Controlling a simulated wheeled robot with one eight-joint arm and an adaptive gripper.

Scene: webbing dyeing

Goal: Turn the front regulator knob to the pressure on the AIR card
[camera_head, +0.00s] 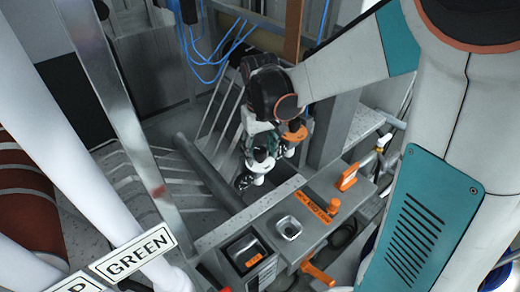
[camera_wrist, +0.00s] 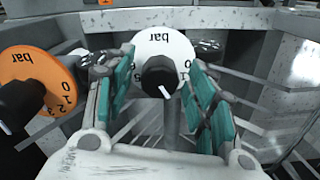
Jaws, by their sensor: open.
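In the wrist view, a black regulator knob (camera_wrist: 159,76) with a white pointer line sits in front of a white "bar" dial (camera_wrist: 163,45). The pointer slants to the lower right. My gripper (camera_wrist: 165,85) is open, its teal pads on either side of this knob, with gaps visible. A second black knob (camera_wrist: 20,105) sits in front of an orange "bar" dial (camera_wrist: 40,72) at the left. In the head view, my gripper (camera_head: 260,165) is beside the orange dial (camera_head: 293,132). I cannot make out an AIR card in either view.
A grey bench with a small metal cup (camera_head: 288,228), a dark-screened box (camera_head: 245,250) and orange-labelled controls (camera_head: 314,206) stands below the gripper. A GREEN sign (camera_head: 133,254) is at lower left. Metal stairs (camera_head: 160,180) lie to the left; blue hoses (camera_head: 205,65) hang behind.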

